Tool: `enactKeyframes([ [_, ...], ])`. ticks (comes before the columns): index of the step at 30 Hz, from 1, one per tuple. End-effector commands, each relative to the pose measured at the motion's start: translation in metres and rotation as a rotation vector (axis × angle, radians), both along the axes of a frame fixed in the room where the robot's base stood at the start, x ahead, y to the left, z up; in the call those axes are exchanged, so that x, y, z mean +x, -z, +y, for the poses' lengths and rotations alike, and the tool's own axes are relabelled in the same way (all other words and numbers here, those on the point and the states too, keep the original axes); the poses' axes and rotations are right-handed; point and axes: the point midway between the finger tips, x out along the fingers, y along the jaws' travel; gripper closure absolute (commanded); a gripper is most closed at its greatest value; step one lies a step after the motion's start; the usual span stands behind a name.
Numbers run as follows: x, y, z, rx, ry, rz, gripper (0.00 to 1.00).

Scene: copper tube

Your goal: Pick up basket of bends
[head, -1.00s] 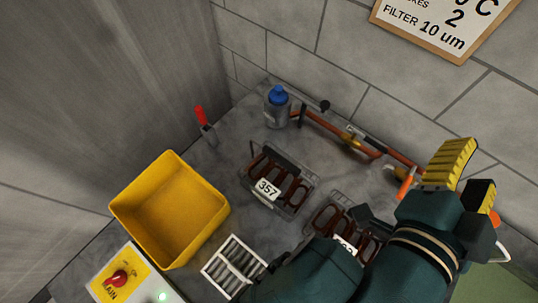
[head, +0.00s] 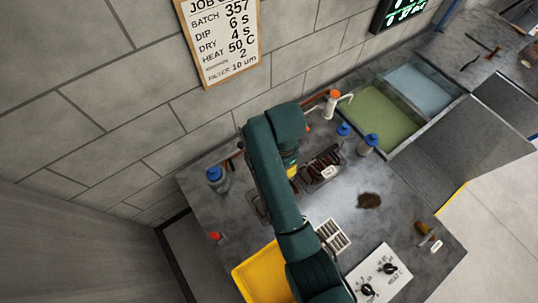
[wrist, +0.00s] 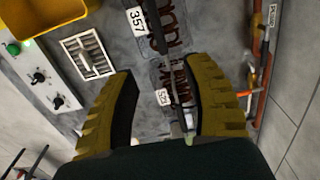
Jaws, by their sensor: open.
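In the wrist view, a wire basket of brown bends (wrist: 175,32) with a tag reading 357 is at the top. A second basket of bends (wrist: 180,82), its tag too small to read surely, shows between my yellow fingers. My gripper (wrist: 163,68) is open and empty, pointing down over the table. A dark bar, probably a basket handle, crosses between the fingers; I cannot tell its height. In the head view, one basket (head: 322,168) lies right of my arm, and my arm mostly hides the other. My fingers are largely hidden there too.
A yellow bin (head: 257,278) and a white slotted rack (head: 333,235) stand near the front. A control box (head: 380,275) is at front right. Green (head: 385,118) and blue basins lie at right.

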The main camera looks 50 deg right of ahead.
Motion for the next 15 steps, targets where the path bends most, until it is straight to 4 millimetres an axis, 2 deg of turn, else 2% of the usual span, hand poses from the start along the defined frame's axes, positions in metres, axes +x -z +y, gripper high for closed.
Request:
enactKeyframes([
  [1, 0.0, 0.021, 0.001, 0.002, -0.001, 0.003, 0.5],
  [9, 0.0, 0.08, 0.002, 0.002, -0.003, 0.004, 0.5],
  [12, 0.0, 0.097, 0.002, 0.0, -0.003, 0.001, 0.5],
  [15, 0.001, 0.106, 0.002, 0.0, -0.004, -0.001, 0.5],
])
